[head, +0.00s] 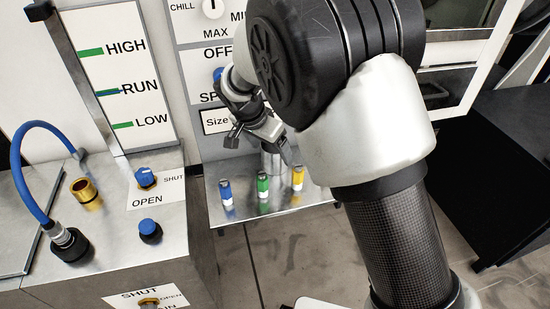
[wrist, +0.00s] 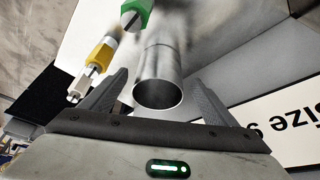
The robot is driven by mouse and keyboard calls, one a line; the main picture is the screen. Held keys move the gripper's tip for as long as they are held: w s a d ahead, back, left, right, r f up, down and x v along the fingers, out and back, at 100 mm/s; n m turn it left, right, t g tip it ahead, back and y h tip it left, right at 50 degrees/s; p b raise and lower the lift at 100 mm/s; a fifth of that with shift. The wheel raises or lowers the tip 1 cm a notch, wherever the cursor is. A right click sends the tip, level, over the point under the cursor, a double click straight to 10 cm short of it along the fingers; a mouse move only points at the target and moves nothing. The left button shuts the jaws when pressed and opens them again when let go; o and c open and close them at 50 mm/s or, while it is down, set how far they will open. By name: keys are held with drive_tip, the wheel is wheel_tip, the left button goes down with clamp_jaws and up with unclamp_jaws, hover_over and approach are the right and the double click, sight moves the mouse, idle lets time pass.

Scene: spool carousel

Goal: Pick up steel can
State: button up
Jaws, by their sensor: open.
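The steel can (wrist: 162,62) is a shiny open-topped cylinder in the wrist view. It stands between the two spread fingers of my gripper (wrist: 158,80), with its round mouth facing the camera. Gaps show between the can and both fingers. In the head view the can (head: 271,166) stands at the back of a metal shelf (head: 240,215), partly hidden by my gripper (head: 260,143). My gripper is open and holds nothing.
Blue (head: 226,193), green (head: 263,186) and yellow (head: 298,178) small spools stand on the shelf in front of the can. A "Size" label panel (head: 216,121) is close behind. A bench with a blue hose (head: 25,150) and knobs is at left.

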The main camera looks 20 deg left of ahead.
drive_tip(key=x, duration=0.4)
drive_tip(key=shift+w+d+f+b, duration=0.15)
drive_tip(key=shift+f+b, duration=0.2)
drive_tip(key=shift+b, duration=0.05)
drive_tip(key=c, duration=1.2)
drive_tip(key=shift+r, duration=0.1)
